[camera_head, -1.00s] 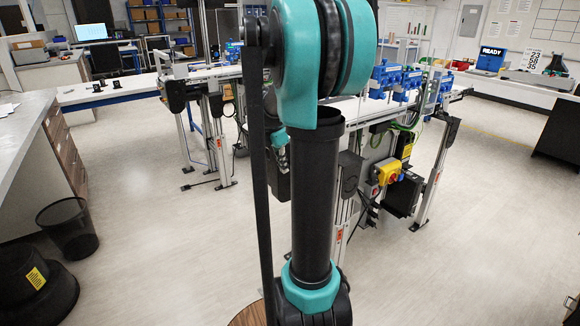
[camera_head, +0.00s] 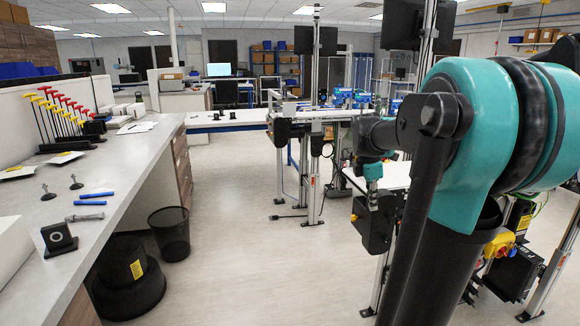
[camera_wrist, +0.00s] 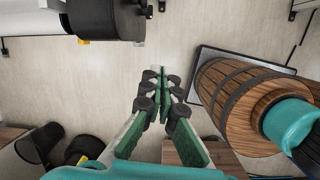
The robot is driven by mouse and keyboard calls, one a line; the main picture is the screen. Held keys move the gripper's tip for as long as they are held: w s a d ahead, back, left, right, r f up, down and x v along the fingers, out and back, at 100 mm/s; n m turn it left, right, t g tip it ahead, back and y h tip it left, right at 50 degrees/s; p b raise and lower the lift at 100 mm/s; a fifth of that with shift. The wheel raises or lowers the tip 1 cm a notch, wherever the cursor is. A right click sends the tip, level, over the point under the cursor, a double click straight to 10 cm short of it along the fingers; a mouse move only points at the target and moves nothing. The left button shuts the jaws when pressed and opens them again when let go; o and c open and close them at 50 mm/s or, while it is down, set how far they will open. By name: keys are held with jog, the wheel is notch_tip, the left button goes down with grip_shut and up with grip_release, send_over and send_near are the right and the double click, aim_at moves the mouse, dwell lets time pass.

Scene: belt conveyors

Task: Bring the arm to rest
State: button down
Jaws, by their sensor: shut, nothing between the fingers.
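My arm stands at the right of the head view, with its large teal joint (camera_head: 470,140) close to the camera and a black link below it. A darker part of my arm reaches left behind that joint. My gripper (camera_wrist: 163,78) shows in the wrist view with its green-padded fingers drawn together at the tips. Nothing is held between them, and bare floor shows around the tips. In the head view I cannot clearly make out the fingers.
A long workbench (camera_head: 135,165) with tools runs along the left. A mesh waste basket (camera_head: 170,232) and a black step stool (camera_head: 130,280) stand beside it. Conveyor frames (camera_head: 320,120) stand behind my arm. The floor (camera_head: 245,250) between bench and conveyor is clear.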

jog(key=s+a+f+m+t+y, duration=0.1)
jog(key=s+a+f+m, duration=0.4)
jog(key=s+f+m, duration=0.3)
jog(key=s+a+f+m+t+y, duration=0.1)
jog(key=s+a+f+m+t, duration=0.1)
jog(key=s+a+f+m, duration=0.4)
jog(key=s+f+m, duration=0.3)
jog(key=f, duration=0.3)
jog(key=shift+s+m, duration=0.3)
jog(key=shift+m, duration=0.1)
